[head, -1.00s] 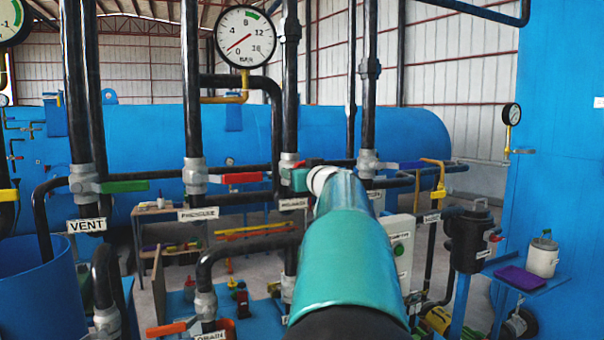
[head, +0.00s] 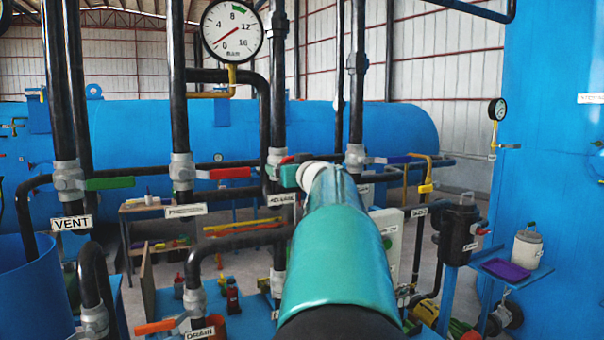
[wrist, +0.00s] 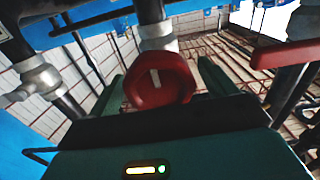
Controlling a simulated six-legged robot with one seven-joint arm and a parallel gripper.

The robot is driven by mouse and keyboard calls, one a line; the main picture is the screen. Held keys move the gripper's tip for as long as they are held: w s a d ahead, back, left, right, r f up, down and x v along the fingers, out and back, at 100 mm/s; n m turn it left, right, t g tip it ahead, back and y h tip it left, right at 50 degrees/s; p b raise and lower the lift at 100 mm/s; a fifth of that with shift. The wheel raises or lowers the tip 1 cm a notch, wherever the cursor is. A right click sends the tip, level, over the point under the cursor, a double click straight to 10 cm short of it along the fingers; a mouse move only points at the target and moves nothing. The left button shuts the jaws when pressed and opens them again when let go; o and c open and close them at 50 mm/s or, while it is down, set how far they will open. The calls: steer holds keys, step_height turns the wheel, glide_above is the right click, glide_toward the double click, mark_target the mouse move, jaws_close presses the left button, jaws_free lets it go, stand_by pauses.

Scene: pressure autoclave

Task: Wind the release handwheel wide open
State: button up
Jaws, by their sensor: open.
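The red release handwheel (wrist: 160,84) shows in the wrist view as a thick round knob with a pale mark on its face. It sits on a grey fitting of a dark pipe. My gripper (wrist: 162,72) is open, with one green finger on each side of the handwheel. I cannot tell whether either finger touches it. In the head view my teal arm reaches forward and hides most of the gripper and handwheel. A label that seems to read RELEASE (head: 281,199) hangs just left of the arm's end.
A green-handled vent valve (head: 108,183) and a red-handled pressure valve (head: 222,173) are on pipes to the left. A blue-handled valve (head: 388,160) is to the right. The round gauge (head: 232,29) needle points low. A red bar (wrist: 284,55) is near the gripper in the wrist view.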

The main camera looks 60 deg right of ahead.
steer(key=v, duration=1.3)
steer(key=w+a+f+n+g+y, duration=0.1)
steer(key=w+a+f+n+y, duration=0.3)
steer(key=a, duration=0.6)
steer(key=w+a+f+m+g+y, duration=0.1)
steer(key=a+f+y, duration=0.2)
steer(key=a+f, duration=0.45)
steer(key=w+a+f+n+g+y, duration=0.1)
steer(key=w+a+f+n+y, duration=0.2)
steer(key=a, duration=0.8)
steer(key=s+a+f+g, duration=0.3)
steer(key=s+a+f, duration=0.2)
steer(key=a+f, duration=0.2)
steer(key=s+a+f+g, duration=0.3)
steer(key=s+a+f, duration=0.3)
steer(key=f, duration=0.4)
steer(key=shift+a+g+h, duration=0.4)
steer(key=shift+a, duration=0.2)
